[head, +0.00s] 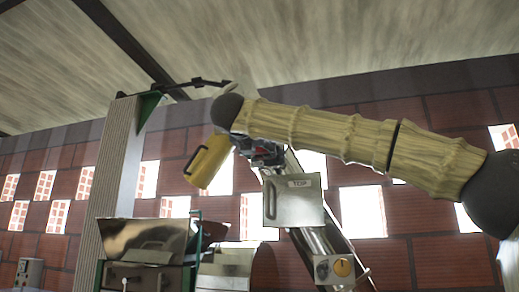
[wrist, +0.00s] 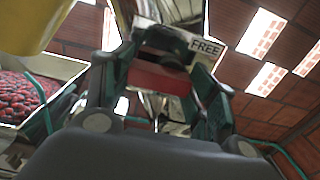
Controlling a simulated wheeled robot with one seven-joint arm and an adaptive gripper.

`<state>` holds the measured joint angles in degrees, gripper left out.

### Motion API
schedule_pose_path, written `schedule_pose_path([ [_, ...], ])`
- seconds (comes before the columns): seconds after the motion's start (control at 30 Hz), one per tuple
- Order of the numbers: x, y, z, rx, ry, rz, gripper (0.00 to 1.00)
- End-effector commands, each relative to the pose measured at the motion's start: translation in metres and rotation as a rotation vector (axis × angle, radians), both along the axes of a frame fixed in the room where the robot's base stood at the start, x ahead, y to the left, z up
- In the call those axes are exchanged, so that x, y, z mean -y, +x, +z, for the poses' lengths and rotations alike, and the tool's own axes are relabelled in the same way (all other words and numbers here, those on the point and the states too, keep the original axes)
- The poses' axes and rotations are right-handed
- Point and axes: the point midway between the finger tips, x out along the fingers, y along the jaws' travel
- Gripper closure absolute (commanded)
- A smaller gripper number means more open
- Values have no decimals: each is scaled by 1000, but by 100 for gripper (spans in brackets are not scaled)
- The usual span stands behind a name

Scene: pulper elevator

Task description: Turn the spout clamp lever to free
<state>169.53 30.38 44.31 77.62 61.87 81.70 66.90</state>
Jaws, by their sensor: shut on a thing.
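The spout clamp lever shows in the wrist view as a red piece (wrist: 158,81) with a dark end, between the two green fingers of my gripper (wrist: 165,58). My gripper is shut on it. A white label reading FREE (wrist: 207,47) is just to the right of the lever. In the head view my gripper (head: 264,152) reaches in at the upper end of a slanting metal chute (head: 325,243). The lever itself is mostly hidden there by the gripper and arm.
A metal box with a label (head: 293,201) hangs just below. A metal hopper (head: 148,243) stands at lower left, beside a grey column (head: 115,165). Red berries (wrist: 28,98) fill a tray at left.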

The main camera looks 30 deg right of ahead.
Motion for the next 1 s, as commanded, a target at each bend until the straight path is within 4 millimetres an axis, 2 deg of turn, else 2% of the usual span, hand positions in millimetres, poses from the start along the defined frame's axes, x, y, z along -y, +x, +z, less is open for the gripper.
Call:
schedule_pose_path([
  [0.37,0,0,-5,100,85,-1,66],
  [1.0,2,-2,0,464,396,-1,66],
])
